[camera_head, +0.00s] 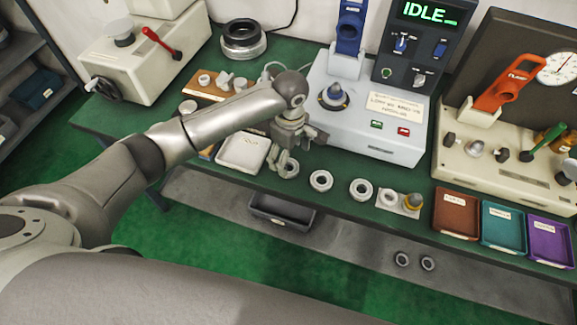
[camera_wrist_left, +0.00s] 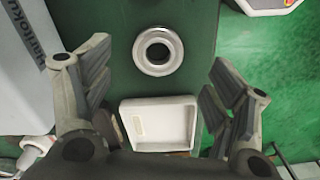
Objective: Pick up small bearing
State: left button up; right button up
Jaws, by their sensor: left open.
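Small pale metal bearing rings lie in a row along the front of the green bench. One (camera_head: 321,181) and another (camera_head: 360,189) stand clear, and a third (camera_head: 389,197) lies on a light plate. The ring nearest the white tray (camera_head: 288,170) is partly covered by my left gripper (camera_head: 292,150). In the left wrist view one ring (camera_wrist_left: 158,50) lies flat on the bench, ahead of the open, empty fingers (camera_wrist_left: 160,75) and roughly centred between them. My right gripper is not in view.
The white tray (camera_head: 243,152) is beside the gripper and also shows in the wrist view (camera_wrist_left: 160,125). A white machine (camera_head: 370,125) stands behind the rings. Brown (camera_head: 456,212), teal (camera_head: 503,227) and purple (camera_head: 549,238) trays are at right. A large dark ring (camera_head: 243,38) stands at the back.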

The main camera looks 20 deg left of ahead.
aim_at(289, 170)
pick_arm(q)
notch_tip(289, 170, down, 5)
jog(key=shift+w+a+f+p, duration=0.1)
jog(key=shift+w+a+p, duration=0.05)
jog(key=shift+p, duration=0.3)
jog(key=c, duration=1.2)
jog(key=shift+c, duration=0.2)
